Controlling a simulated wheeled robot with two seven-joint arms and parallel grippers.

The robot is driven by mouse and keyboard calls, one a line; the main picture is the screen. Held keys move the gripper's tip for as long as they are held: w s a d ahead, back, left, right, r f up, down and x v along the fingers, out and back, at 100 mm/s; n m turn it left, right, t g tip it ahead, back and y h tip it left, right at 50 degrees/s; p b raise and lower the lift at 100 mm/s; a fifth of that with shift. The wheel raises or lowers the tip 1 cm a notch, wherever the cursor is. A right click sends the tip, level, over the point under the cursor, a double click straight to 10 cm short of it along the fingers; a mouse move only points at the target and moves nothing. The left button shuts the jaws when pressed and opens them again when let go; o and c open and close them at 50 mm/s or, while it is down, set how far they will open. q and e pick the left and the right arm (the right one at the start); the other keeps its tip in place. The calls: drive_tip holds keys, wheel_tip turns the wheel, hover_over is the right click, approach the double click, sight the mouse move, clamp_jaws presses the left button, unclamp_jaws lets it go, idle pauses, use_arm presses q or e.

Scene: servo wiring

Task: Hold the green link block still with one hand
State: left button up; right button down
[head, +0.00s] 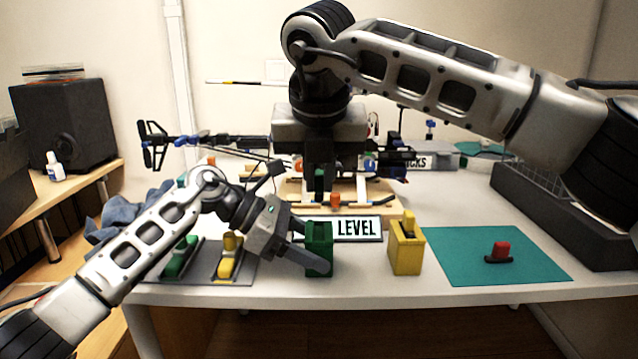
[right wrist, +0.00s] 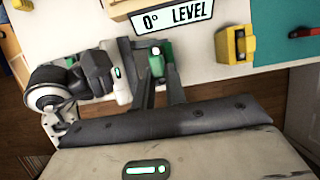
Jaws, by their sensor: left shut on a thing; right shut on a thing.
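The green link block (head: 319,236) stands upright near the front edge of the white table, left of a yellow block (head: 406,256). My left gripper (head: 318,262) reaches in from the left and is shut on the green link block low down. A gap shows between piece and block in the head view.
A sign reading LEVEL (head: 358,229) stands just behind the blocks. A grey mat (head: 203,272) with green and yellow parts lies left. A teal mat (head: 450,262) with a red part (head: 501,249) lies right. A wooden stand and a dark drone-like frame are behind.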

drive_tip(key=shift+r, duration=0.15)
use_arm(q)
drive_tip(key=o, duration=1)
drive_tip(key=shift+o, duration=0.2)
